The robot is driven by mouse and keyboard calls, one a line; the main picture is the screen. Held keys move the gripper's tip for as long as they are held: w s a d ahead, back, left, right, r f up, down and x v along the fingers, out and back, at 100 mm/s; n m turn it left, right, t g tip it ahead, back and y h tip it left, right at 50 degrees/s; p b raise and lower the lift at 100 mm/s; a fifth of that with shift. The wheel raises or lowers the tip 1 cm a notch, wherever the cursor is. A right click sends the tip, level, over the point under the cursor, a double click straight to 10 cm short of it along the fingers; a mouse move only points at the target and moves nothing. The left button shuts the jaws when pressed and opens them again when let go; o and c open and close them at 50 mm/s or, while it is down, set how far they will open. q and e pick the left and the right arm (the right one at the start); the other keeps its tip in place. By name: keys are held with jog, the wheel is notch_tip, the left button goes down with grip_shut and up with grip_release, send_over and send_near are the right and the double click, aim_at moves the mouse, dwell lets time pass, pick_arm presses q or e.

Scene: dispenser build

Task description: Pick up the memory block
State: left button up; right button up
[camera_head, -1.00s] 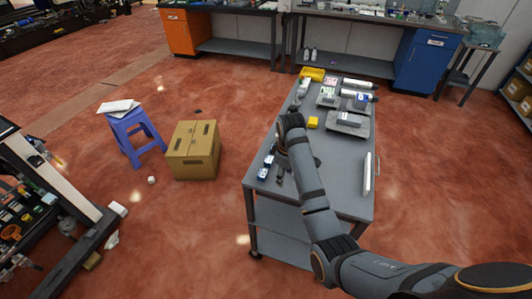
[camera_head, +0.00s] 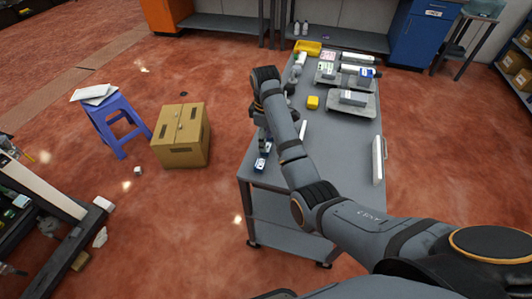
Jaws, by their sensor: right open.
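My right gripper (camera_head: 262,140) hangs down from my right arm over the left edge of the grey cart table. It is open, small and partly hidden in the clutter of dark parts. A small blue-and-white block (camera_head: 260,163) lies on the table's left edge just below the gripper; it may be the memory block, but I cannot read a label. I cannot tell whether the fingers are around it or only above it. A yellow block (camera_head: 313,102) stands apart near the table's middle. My left gripper is not in view.
The grey table (camera_head: 340,160) has grey trays with parts (camera_head: 352,103), a yellow bin (camera_head: 307,48) and a white bar (camera_head: 378,158) on its right edge. A cardboard box (camera_head: 181,135) and a blue stool (camera_head: 118,122) stand on the floor to the left. The table's right front surface is clear.

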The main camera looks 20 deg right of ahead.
notch_tip(320, 180, down, 2)
jog(key=b, duration=0.2)
jog(key=shift+s+f+b, duration=0.15)
jog(key=shift+f+b, duration=0.1)
jog(key=shift+b, duration=0.05)
jog(key=shift+w+f, duration=0.25)
jog(key=shift+f, duration=1)
jog(key=shift+s+d+r, duration=0.1)
jog(key=shift+r, duration=0.05)
jog(key=shift+c, duration=0.4)
jog(key=c, duration=0.7)
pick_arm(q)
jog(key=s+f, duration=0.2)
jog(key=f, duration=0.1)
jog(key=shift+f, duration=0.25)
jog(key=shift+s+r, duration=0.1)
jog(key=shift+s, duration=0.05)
